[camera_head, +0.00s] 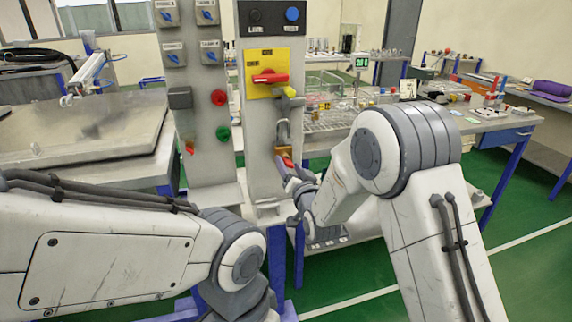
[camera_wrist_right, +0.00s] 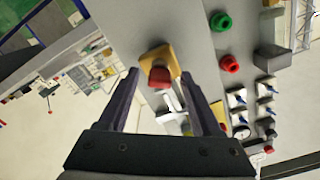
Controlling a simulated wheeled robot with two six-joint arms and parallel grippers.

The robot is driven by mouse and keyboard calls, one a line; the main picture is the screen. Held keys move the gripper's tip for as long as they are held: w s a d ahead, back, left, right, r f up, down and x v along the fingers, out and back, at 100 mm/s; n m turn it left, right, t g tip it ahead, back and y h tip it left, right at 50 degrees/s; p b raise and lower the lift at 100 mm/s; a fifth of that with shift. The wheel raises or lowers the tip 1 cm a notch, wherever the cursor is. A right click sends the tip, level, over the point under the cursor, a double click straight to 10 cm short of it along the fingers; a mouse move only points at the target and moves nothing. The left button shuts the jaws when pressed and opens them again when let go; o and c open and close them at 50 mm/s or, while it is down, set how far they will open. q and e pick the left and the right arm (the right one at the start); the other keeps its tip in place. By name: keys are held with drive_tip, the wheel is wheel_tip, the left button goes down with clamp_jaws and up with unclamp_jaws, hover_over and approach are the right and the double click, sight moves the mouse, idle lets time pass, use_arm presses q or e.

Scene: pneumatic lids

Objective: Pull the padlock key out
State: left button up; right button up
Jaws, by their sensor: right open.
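The brass padlock (camera_head: 281,150) hangs below a grey shackle on the narrow grey post, under a yellow plate with a red rotary handle (camera_head: 270,77). Its red-headed key (camera_head: 288,162) sticks out of the padlock's lower end. In the right wrist view the padlock (camera_wrist_right: 157,57) is ahead of the fingers, and the red key head (camera_wrist_right: 159,77) shows between the fingertips. My right gripper (camera_head: 291,178) is open just below the padlock, its fingers on either side of the key without visible grip. My left arm shows, but its gripper is out of the frame.
A wider grey panel (camera_head: 201,120) with blue switches, a red button (camera_head: 218,97) and a green button (camera_head: 223,133) stands to the left. A cluttered workbench (camera_head: 345,118) stands behind on the right.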

clamp_jaws()
drive_tip(key=shift+s+d, duration=0.1)
drive_tip(key=shift+s, duration=0.2)
drive_tip(key=shift+b+v, duration=0.4)
drive_tip(key=shift+v, duration=0.65)
drive_tip(key=s+d+r+p, duration=0.1)
drive_tip(key=s+r+p, duration=0.2)
drive_tip(key=r, duration=0.4)
drive_tip(key=shift+s+d+r, duration=0.25)
drive_tip(key=shift+s, duration=0.65)
idle(0.3)
